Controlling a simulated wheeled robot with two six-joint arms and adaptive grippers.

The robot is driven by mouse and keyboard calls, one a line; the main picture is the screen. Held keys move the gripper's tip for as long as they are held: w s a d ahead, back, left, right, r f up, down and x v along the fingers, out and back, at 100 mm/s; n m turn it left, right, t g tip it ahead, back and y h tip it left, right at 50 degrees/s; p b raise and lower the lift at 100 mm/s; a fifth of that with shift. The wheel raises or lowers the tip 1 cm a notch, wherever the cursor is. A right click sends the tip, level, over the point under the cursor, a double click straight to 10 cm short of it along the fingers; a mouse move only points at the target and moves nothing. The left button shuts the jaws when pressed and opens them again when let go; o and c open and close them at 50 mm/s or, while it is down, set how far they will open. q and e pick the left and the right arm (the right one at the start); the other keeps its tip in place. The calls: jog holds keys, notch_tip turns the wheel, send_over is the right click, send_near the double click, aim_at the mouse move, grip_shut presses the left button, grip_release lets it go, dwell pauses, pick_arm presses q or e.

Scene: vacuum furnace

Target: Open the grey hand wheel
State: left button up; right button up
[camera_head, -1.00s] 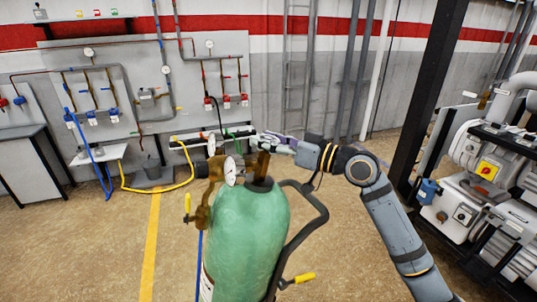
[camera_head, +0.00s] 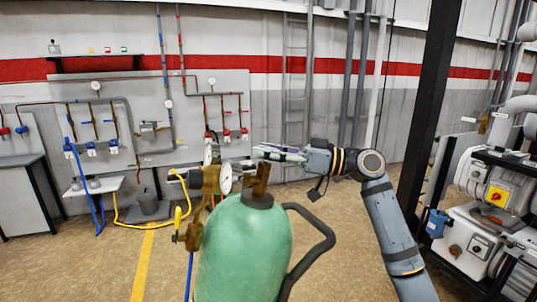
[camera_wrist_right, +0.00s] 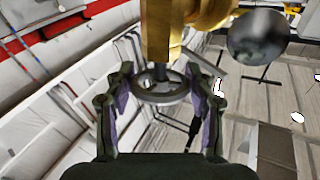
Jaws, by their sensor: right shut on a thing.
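A green gas cylinder (camera_head: 245,250) stands upright in front of me with a brass valve (camera_head: 260,182) on top. The grey hand wheel (camera_wrist_right: 160,97) is a small ring on a dark stem at the end of the brass valve body (camera_wrist_right: 158,30) in the right wrist view. My right gripper (camera_head: 262,152) reaches in from the right at the valve top. In the wrist view its two fingers (camera_wrist_right: 160,80) stand on either side of the wheel, closed on its rim. My left gripper is not in view.
Pressure gauges (camera_head: 226,180) and brass fittings sit just left of the valve. A black curved handle (camera_head: 322,240) rises right of the cylinder. Pump machinery (camera_head: 490,200) and a black post (camera_head: 430,90) stand at the right. The floor beyond the cylinder is open.

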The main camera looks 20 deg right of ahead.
jog(key=shift+f, duration=0.2)
jog(key=o, duration=1.2)
jog(key=shift+w+a, duration=0.1)
jog(key=shift+r, duration=0.1)
jog(key=v, duration=1.2)
